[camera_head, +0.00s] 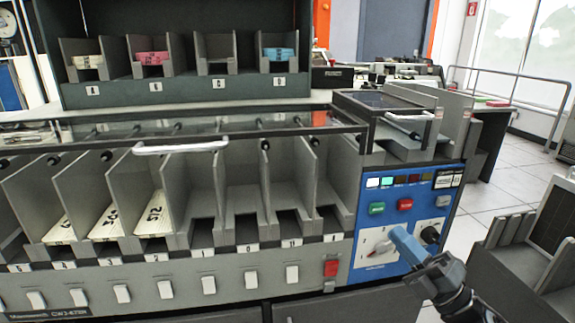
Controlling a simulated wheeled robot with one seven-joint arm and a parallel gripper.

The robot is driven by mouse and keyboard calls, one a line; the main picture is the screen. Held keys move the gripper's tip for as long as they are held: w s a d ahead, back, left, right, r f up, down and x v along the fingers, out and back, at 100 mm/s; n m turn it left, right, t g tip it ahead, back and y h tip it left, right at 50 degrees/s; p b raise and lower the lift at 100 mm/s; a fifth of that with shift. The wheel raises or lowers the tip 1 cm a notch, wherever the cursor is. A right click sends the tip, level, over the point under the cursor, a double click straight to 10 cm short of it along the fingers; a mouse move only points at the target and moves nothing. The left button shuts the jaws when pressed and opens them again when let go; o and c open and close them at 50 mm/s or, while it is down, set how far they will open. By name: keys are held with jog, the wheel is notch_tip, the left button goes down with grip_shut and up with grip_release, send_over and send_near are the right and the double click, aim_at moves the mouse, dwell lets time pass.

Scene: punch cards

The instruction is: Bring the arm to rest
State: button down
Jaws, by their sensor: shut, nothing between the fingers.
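My gripper (396,233) shows at the lower right of the head view. Its blue fingers are shut and empty. They point up and left in front of the white dial plate on the blue control panel (364,190) of the card sorter. I cannot tell whether the fingertips touch the dial. My dark wrist and arm run from there to the bottom right edge.
The sorter has a row of grey pockets, several holding white card stacks (155,213). A rack behind holds pink cards (152,58), blue cards (278,54) and cream cards (88,62). A grey machine (526,255) stands at right; open tiled floor (495,190) lies between.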

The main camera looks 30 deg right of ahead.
jog(key=s+a+f+m+t+h, duration=0.1)
jog(key=s+a+f+m+h, duration=0.2)
jog(key=s+a+m+h, duration=0.4)
jog(key=s+a+m+g, duration=0.3)
jog(key=s+a+m, duration=0.15)
jog(key=s, duration=0.35)
jog(key=s+a+f+m+g, duration=0.1)
jog(key=s+a+m+g, duration=0.2)
jog(key=s+m, duration=0.45)
jog(key=s+a+m+g, duration=0.3)
jog(key=s+a+m, duration=0.1)
jog(key=s, duration=0.6)
notch_tip(320, 180, up, 13)
jog(key=p, duration=1.3)
jog(key=shift+w+h, duration=0.2)
jog(key=shift+h, duration=0.1)
